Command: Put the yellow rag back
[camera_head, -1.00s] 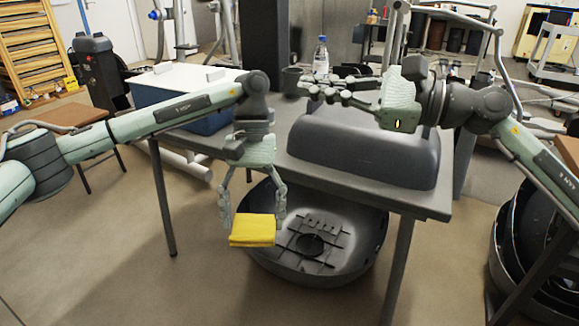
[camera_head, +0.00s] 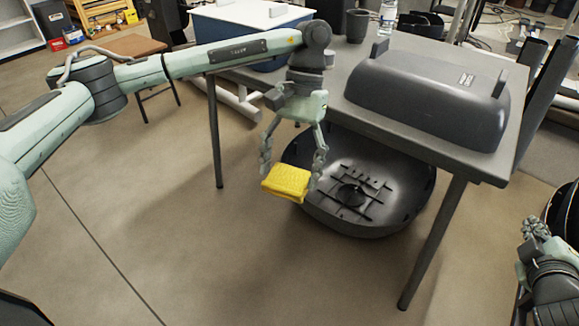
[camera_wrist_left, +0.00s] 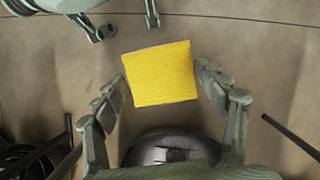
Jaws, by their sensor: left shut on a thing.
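The yellow rag (camera_head: 287,183) is a folded, flat block in the head view. My left gripper (camera_head: 291,172) points down and is shut on it, holding it in the air in front of the table. The rag also shows in the left wrist view (camera_wrist_left: 160,75), between the two fingers of my left gripper (camera_wrist_left: 165,85). My right gripper (camera_head: 535,235) is at the lower right edge of the head view, beyond the table's right side. Its fingers are small and partly cut by the view, so its opening is unclear.
A black basin (camera_head: 400,210) lies under the table. The floor at left is clear.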

